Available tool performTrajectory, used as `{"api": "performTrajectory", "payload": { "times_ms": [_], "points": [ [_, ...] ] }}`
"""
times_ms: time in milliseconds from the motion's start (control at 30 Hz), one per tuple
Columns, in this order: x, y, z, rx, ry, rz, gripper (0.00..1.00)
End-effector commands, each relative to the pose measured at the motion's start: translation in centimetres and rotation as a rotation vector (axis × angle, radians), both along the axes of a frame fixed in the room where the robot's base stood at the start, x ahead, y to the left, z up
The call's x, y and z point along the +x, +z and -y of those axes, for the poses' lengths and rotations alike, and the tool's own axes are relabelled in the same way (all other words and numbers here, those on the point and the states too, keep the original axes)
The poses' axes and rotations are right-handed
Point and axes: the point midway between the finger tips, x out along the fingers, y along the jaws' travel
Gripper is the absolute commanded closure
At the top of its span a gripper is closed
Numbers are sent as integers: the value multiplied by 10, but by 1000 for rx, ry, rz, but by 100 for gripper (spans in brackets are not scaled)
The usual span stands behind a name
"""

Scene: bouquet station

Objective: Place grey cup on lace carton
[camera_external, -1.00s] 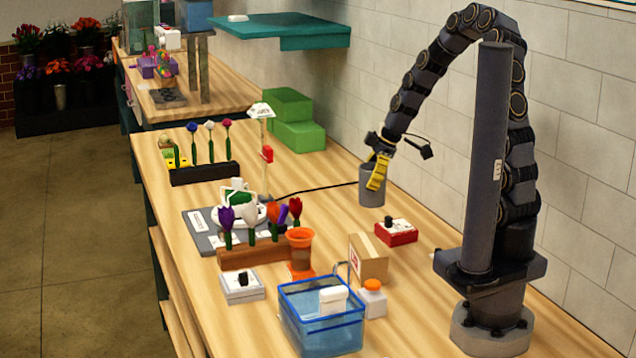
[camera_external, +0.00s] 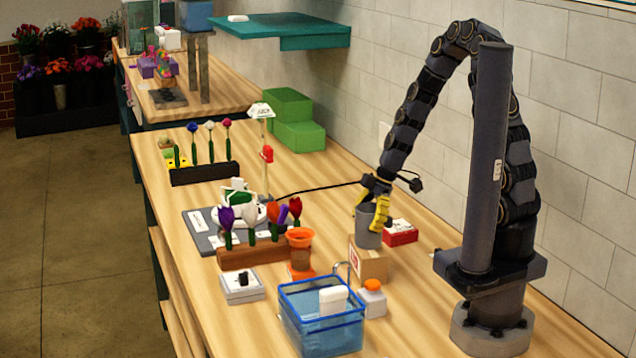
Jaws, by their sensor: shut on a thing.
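The grey cup (camera_external: 367,238) is upright over the top of a small brown carton (camera_external: 374,265). The carton has a red mark on its front left face, and I take it to be the lace carton. My gripper (camera_external: 373,218) has yellow fingers and is shut on the cup near its rim, reaching down from above. The cup's bottom overlaps the carton's top in the picture. I cannot tell whether it touches the carton or hangs just above it. The cup hides part of the carton's top.
A red box (camera_external: 400,237) lies close behind the cup. A blue-rimmed water tank (camera_external: 322,335) and an orange-capped bottle (camera_external: 372,302) stand in front of the carton. An orange funnel-shaped cup (camera_external: 299,238) and a wooden flower rack (camera_external: 262,251) are to the left.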

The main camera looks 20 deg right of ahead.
Motion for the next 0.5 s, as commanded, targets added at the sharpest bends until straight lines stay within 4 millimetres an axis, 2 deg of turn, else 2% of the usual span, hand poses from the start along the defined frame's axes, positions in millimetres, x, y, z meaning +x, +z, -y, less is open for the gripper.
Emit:
{"api": "performTrajectory", "payload": {
  "times_ms": [233,267,300,333,500],
  "points": [
    [0,-2,0,0,1,1,66],
    [0,-2,0,0,1,1,29],
    [0,-2,0,0,1,3,12],
    [0,-2,0,0,0,2,0],
    [0,-2,0,0,0,2,0]
  ]
}}
